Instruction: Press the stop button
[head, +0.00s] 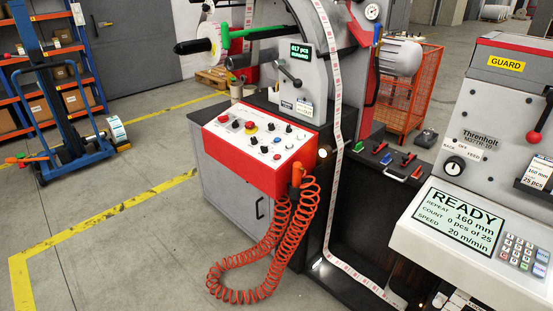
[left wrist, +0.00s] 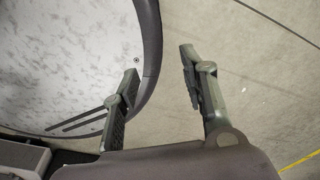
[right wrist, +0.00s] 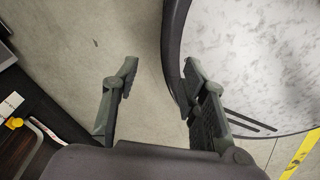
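A control panel (head: 262,140) with a white top and red front stands mid-picture in the head view, on a grey cabinet. It carries several black knobs, a red mushroom button on a yellow base (head: 250,127) and a small red button (head: 276,157). Their labels are too small to read, so I cannot tell which one is marked stop. Neither gripper shows in the head view. My left gripper (left wrist: 159,64) is open and empty in the left wrist view. My right gripper (right wrist: 160,64) is open and empty in the right wrist view. No panel button shows between either gripper's fingers.
A coiled orange hose (head: 262,270) hangs before the panel. A label web (head: 337,150) runs down beside it. At right, a machine's screen (head: 458,222) reads READY. A blue hand truck (head: 65,120) stands at left. The floor (head: 130,240) at front left is clear.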

